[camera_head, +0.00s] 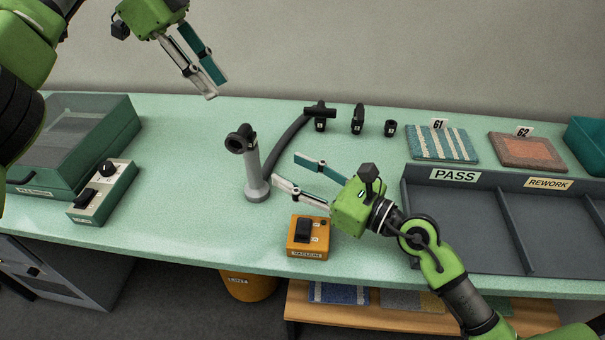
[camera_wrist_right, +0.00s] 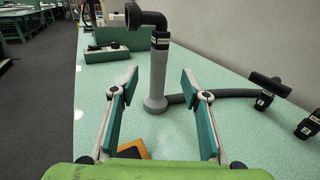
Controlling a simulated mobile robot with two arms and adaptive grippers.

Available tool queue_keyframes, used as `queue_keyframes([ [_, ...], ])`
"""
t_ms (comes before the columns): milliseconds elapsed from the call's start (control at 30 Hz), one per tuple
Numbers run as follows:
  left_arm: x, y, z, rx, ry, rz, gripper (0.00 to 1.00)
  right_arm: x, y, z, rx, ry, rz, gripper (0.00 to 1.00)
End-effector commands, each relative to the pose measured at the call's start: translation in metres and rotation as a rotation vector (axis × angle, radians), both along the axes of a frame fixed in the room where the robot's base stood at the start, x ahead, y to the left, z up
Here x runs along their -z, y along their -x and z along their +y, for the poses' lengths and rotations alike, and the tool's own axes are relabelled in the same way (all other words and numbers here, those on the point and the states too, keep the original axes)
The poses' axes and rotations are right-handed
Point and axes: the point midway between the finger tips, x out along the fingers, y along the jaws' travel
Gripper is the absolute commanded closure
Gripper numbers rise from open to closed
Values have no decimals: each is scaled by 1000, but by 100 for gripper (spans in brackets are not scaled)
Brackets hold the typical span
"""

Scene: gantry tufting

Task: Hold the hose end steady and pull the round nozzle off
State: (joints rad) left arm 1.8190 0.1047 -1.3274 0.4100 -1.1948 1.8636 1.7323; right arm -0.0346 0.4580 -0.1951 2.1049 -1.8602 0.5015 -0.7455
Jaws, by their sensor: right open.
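A grey upright tube (camera_head: 254,172) with a flared base stands on the green table. A black elbow-shaped nozzle with a round opening (camera_head: 241,138) sits on its top; it also shows in the right wrist view (camera_wrist_right: 145,17). A dark hose (camera_head: 287,146) runs back from near the tube's base. My right gripper (camera_head: 286,168) is open and empty, its fingers pointing at the tube. In the right wrist view the tube (camera_wrist_right: 157,80) appears between the fingers, just beyond their tips. My left gripper (camera_head: 218,88) is open and empty, raised behind and left of the tube.
A T-shaped black nozzle (camera_head: 320,113) and two smaller black fittings (camera_head: 358,118) (camera_head: 391,128) stand at the back. An orange vacuum switch box (camera_head: 309,238) is below my right gripper. A control box (camera_head: 103,190) is left. PASS and REWORK trays (camera_head: 455,187) are right.

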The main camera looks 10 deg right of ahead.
Motion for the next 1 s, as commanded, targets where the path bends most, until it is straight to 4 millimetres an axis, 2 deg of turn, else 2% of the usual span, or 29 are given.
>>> queue_keyframes([
  [300, 0, 0, 0, 0, 0, 0, 72, -2, -45, 45, -3, -6, 1, 57],
  [600, 0, 0, 0, 0, 0, 0, 72, -1, -79, 77, -1, -4, 1, 57],
  [1000, 0, 0, 0, 0, 0, 0, 72, -1, -87, 86, -2, -2, 1, 57],
])
